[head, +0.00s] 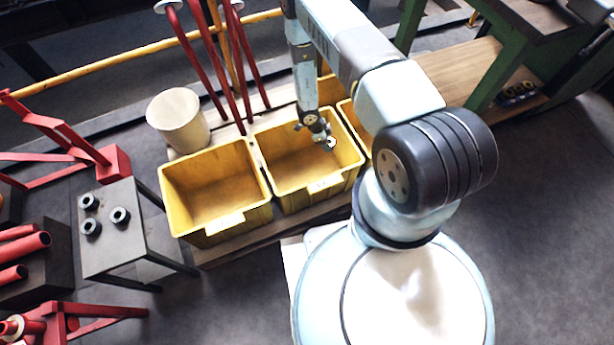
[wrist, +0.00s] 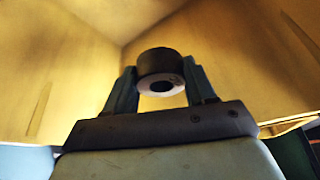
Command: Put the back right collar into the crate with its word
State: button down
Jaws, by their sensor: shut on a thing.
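My gripper (head: 327,140) is over the middle yellow crate (head: 316,189), and its fingers point down into it. In the wrist view my gripper (wrist: 163,92) is shut on a dark collar (wrist: 162,62) with a round hole and a pale end face. Yellow crate walls surround the collar in that view. Three more dark collars, (head: 89,201), (head: 120,215) and (head: 91,227), stand on the small grey table at the left. The crates bear pale labels (head: 224,223), whose words are too small to read.
Another yellow crate (head: 184,206) stands at the left and looks empty. A third yellow crate (head: 349,113) is partly hidden behind my arm. A cream drum (head: 178,119) and red levers (head: 206,62) stand behind the crates. The grey table (head: 108,255) is at the left.

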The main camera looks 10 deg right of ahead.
jog(key=s+f+m, duration=0.1)
jog(key=s+f, duration=0.1)
jog(key=f, duration=0.1)
jog(key=s+f+m+g, duration=0.1)
jog(key=s+f, duration=0.1)
jog(key=f, duration=0.2)
jog(key=s+f+m, duration=0.2)
jog(key=f, duration=0.2)
jog(key=shift+s+a+f+y, duration=0.15)
jog(key=shift+s+f+y, duration=0.05)
jog(key=shift+f+y, duration=0.1)
jog(key=shift+f, duration=2.65)
jog(key=shift+f, duration=0.2)
jog(key=shift+c, duration=1.9)
grip_release()
jog(key=v, duration=1.2)
jog(key=shift+w+r, duration=0.2)
